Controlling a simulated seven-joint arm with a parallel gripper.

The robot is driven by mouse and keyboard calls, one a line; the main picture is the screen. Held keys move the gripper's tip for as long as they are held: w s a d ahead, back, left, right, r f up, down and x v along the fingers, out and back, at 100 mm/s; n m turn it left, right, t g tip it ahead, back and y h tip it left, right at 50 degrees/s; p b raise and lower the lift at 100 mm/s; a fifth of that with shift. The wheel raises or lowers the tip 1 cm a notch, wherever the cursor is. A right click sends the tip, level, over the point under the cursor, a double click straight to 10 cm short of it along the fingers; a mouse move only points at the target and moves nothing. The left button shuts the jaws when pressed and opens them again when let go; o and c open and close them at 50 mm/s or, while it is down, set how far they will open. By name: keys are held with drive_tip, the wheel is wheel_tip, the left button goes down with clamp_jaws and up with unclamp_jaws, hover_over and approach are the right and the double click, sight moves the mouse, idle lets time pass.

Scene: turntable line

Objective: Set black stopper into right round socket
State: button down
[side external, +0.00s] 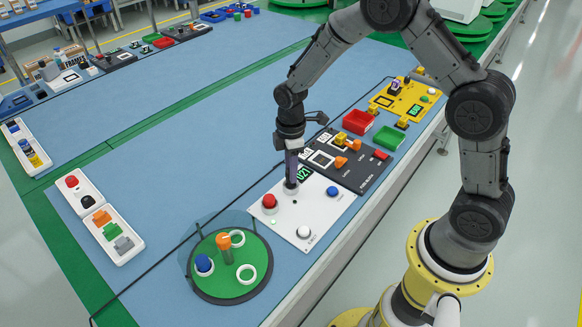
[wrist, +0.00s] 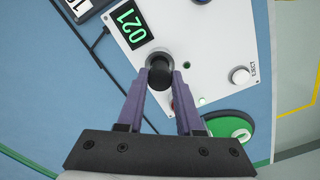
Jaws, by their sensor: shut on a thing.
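My gripper (side external: 291,187) points down over the white control panel (side external: 321,222). In the wrist view its fingers are shut on a black knob (wrist: 158,72) with a pale ring around its base, on that panel. A black stopper (side external: 87,201) sits in the white tray at the left, beside a red stopper (side external: 71,181), away from my gripper. The green turntable (side external: 226,289) has an empty white round socket (side external: 246,274) at front right and another white ring (side external: 237,239) behind it. A blue stopper (side external: 204,264) stands at its left.
An orange post (side external: 223,241) stands on the turntable, with a clear guard (side external: 190,246) behind. The panel carries red (side external: 269,201), blue (side external: 332,191) and white (side external: 303,231) buttons and a green display (wrist: 132,29). A black panel (side external: 352,171) adjoins it. The blue mat between tray and turntable is clear.

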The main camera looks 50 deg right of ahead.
drive_tip(key=shift+f, duration=1)
drive_tip(key=shift+c, duration=2.4)
unclamp_jaws()
drive_tip(key=shift+r, duration=0.1)
wheel_tip(320, 180, up, 14)
